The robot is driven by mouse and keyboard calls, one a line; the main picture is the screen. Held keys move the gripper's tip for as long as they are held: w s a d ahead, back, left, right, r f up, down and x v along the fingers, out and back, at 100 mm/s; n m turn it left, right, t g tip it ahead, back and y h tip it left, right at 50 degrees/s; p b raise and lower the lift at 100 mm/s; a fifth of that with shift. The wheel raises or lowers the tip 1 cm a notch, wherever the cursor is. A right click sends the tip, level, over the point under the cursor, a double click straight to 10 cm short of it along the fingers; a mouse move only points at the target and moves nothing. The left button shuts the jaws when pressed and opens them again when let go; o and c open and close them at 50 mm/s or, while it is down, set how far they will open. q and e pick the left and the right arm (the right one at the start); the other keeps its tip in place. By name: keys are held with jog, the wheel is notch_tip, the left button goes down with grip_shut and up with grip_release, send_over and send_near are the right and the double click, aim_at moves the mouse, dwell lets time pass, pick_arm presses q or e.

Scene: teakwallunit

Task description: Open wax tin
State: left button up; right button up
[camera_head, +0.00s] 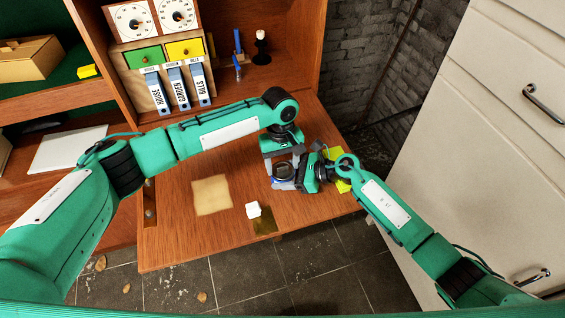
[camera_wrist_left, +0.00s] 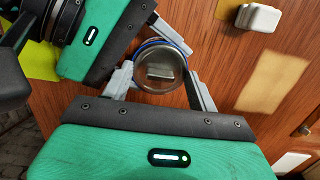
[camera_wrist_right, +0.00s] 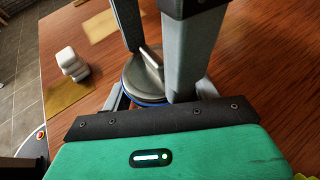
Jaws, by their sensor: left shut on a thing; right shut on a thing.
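The wax tin (camera_head: 283,171) is a small round tin with a dark grey lid, a raised bar across it and a blue band below. It stands on the desk leaf (camera_head: 230,228) between both grippers. My left gripper (camera_wrist_left: 160,80) comes down from above, its fingers either side of the tin at lid height. My right gripper (camera_wrist_right: 155,92) comes in low from the right, its fingers either side of the tin under the lid. The lid (camera_wrist_right: 142,78) looks level and seated on the tin. The exact finger contacts are partly hidden.
A yellow sheet (camera_head: 341,178) lies under my right wrist. Binders (camera_head: 180,87) and drawers stand behind. A white cabinet (camera_head: 480,130) rises at right.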

aim_at(282, 165)
pick_arm(q)
jog(key=shift+r, duration=0.15)
jog(key=shift+r, duration=0.95)
jog(key=shift+r, duration=2)
pick_arm(e)
jog(key=o, duration=1.5)
jog(key=shift+c, duration=0.2)
